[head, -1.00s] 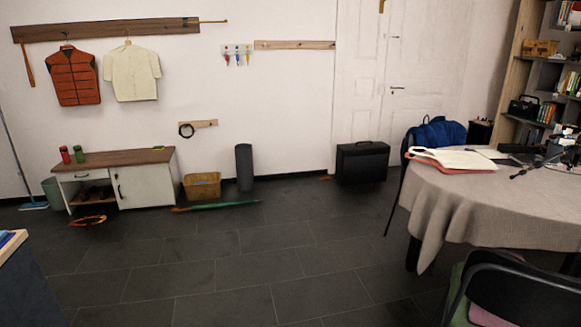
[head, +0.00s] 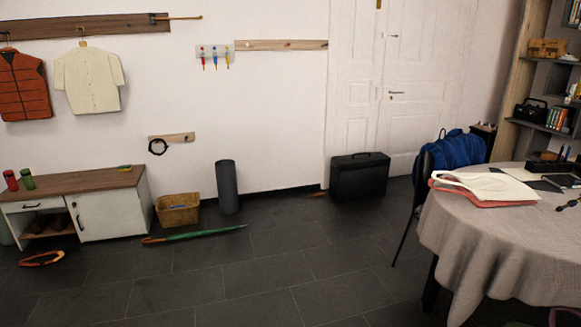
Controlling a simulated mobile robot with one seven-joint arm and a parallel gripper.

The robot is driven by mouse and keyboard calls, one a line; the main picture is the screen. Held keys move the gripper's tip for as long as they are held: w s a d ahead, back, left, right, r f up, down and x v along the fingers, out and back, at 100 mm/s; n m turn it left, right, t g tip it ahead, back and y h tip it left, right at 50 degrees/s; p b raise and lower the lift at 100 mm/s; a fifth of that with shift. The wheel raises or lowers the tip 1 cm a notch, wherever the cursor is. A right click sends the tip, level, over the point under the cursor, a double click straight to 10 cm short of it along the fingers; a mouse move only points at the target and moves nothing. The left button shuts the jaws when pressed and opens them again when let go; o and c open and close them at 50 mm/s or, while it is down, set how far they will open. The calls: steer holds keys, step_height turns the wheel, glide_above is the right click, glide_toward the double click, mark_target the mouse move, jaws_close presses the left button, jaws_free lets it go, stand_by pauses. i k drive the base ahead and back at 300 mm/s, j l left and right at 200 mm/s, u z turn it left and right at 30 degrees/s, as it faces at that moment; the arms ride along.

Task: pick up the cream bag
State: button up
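The cream bag (head: 489,186) lies flat on the round table at the right in the head view. Its handle loop points left, toward the table's edge. A red or coral bag (head: 478,201) lies partly under it and shows along its front and left edges. The table (head: 505,248) wears a grey-beige cloth that hangs down its side. My gripper is not in view.
A dark chair with a blue bag (head: 453,150) on it stands behind the table's left side. A black case (head: 358,177) stands by the door. A green umbrella (head: 195,234) lies on the floor.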

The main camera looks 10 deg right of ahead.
mark_target(495, 186)
steer(key=i, duration=1.25)
steer(key=i+z, duration=0.4)
steer(key=i+j+z, duration=0.15)
steer(key=i+z, duration=0.25)
steer(key=i, duration=0.15)
steer(key=i+l+z, duration=0.2)
steer(key=i+z, duration=0.6)
steer(key=i+l+z, duration=0.1)
steer(key=i, duration=0.35)
steer(key=l, duration=0.1)
